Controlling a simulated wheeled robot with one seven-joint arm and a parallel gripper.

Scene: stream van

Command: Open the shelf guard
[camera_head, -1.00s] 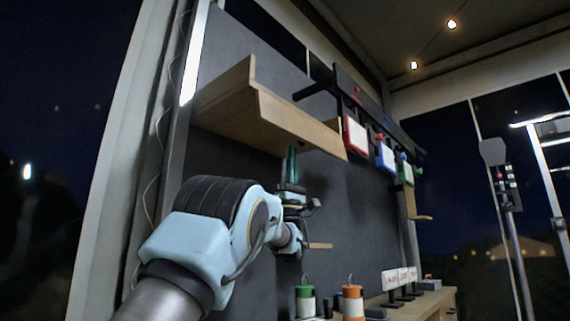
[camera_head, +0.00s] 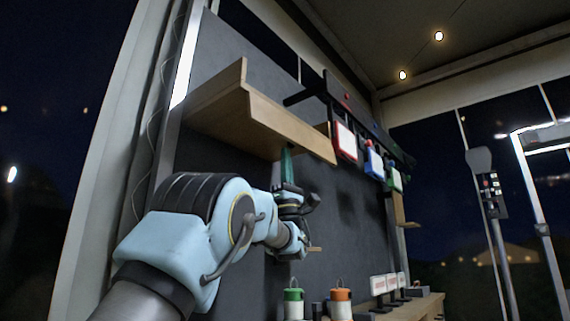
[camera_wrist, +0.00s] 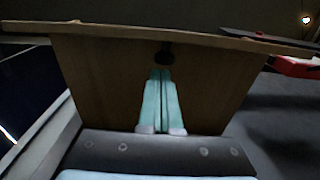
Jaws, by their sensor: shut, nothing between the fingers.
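The wooden shelf (camera_head: 222,114) is fixed high on the dark wall panel. Its shelf guard (camera_head: 275,122) is the long upright board along the front edge. My gripper (camera_head: 286,150) points up with its teal fingers just under the shelf, near the guard. In the wrist view my gripper (camera_wrist: 162,75) is shut and empty, with the fingers side by side. The shelf underside (camera_wrist: 100,80) fills that view, and the guard's lower edge (camera_wrist: 120,31) crosses the top. A dark round spot lies just past the fingertips. I cannot tell whether the tips touch wood.
Red-, blue- and green-framed cards (camera_head: 346,141) hang from a dark rail right of the shelf. Below, a counter (camera_head: 425,305) holds a green-topped canister (camera_head: 293,303), an orange-topped canister (camera_head: 341,303) and small signs. A pole stand (camera_head: 492,220) is at right.

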